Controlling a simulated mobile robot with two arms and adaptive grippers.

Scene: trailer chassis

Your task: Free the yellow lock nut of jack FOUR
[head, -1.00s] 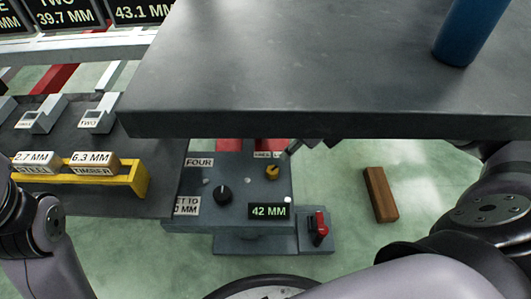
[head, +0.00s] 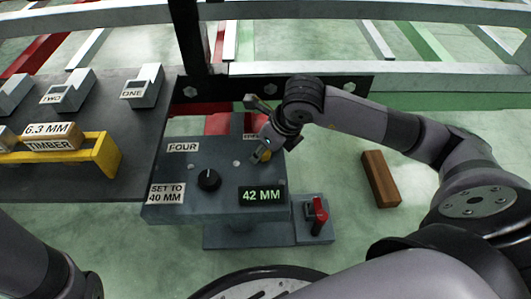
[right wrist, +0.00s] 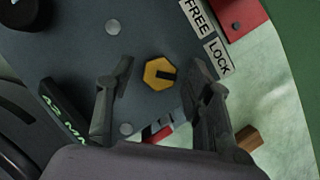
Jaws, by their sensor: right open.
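Jack FOUR's grey box (head: 222,170) stands low in the middle of the head view. Its yellow lock nut (head: 266,156) is partly hidden there by my right gripper (head: 262,152). In the right wrist view the nut (right wrist: 154,66) is a yellow hexagon with a dark mark running from its middle toward the right, the side of the LOCK label (right wrist: 217,57). The FREE label (right wrist: 197,15) is above that. My right gripper's fingers (right wrist: 161,68) are open, one on each side of the nut, with gaps to it. My left gripper is not in view.
The box carries a black knob (head: 208,180), a "SET TO 40 MM" label (head: 166,194) and a "42 MM" display (head: 261,195). A red switch (head: 318,213) sits beside it. A wooden block (head: 380,179) lies on the floor. A dark table (head: 90,180) is at left.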

